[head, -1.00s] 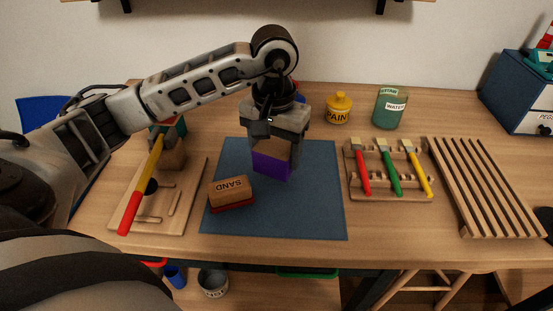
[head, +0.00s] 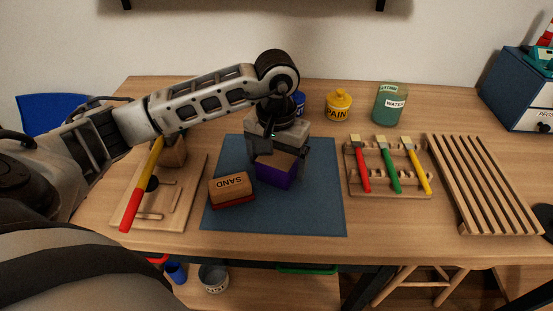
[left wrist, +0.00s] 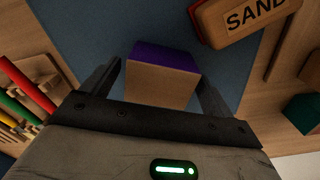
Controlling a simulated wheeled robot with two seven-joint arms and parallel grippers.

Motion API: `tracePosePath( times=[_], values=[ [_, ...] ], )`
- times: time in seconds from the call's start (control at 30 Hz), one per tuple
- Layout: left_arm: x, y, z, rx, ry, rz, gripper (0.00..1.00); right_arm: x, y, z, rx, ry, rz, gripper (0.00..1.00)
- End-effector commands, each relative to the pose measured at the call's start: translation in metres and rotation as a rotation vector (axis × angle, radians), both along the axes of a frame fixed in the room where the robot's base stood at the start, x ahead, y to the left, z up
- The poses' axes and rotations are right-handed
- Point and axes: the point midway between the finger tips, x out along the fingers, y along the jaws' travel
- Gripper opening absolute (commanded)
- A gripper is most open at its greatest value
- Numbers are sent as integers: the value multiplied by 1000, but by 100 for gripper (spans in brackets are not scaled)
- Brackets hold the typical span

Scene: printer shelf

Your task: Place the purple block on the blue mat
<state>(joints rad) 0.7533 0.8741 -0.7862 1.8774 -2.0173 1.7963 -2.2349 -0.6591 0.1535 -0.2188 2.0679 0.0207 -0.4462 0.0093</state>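The purple block (head: 275,174), with a bare wood-coloured top, rests on the blue mat (head: 290,215), right of the sanding block and apart from it. My left gripper (head: 278,155) is over the block, with its fingers spread on either side. In the left wrist view the block (left wrist: 163,58) lies between the open fingers (left wrist: 160,80), with mat showing in a gap on each side. My right gripper is in neither view.
The sanding block (head: 231,190) lies on the mat's left part. A wooden board with a red-yellow-handled tool (head: 134,203) is at left. A brush rack (head: 390,188) and a slatted rack (head: 482,190) stand at right. The paint pot (head: 338,105) and water jar (head: 389,104) are behind.

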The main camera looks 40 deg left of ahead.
Motion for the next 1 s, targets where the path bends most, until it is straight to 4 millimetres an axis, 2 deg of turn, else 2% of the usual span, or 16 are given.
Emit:
tracePosePath(
  times=[0.2, 0.27, 0.53, 0.73, 0.83, 1.0],
  values=[
    [0, 0, 6, 0, 1, 0, 87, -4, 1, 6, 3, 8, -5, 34],
    [1, 0, 11, 0, -3, 0, 87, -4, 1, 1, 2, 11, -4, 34],
    [1, 0, 67, 0, -7, 0, 87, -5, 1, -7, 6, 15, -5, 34],
    [1, 0, 106, 0, -5, 0, 87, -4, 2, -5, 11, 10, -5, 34],
    [0, 0, 118, 0, -3, 0, 87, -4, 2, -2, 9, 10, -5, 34],
    [0, 0, 124, 0, 0, 1, 87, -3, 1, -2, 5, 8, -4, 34]
  ],
)
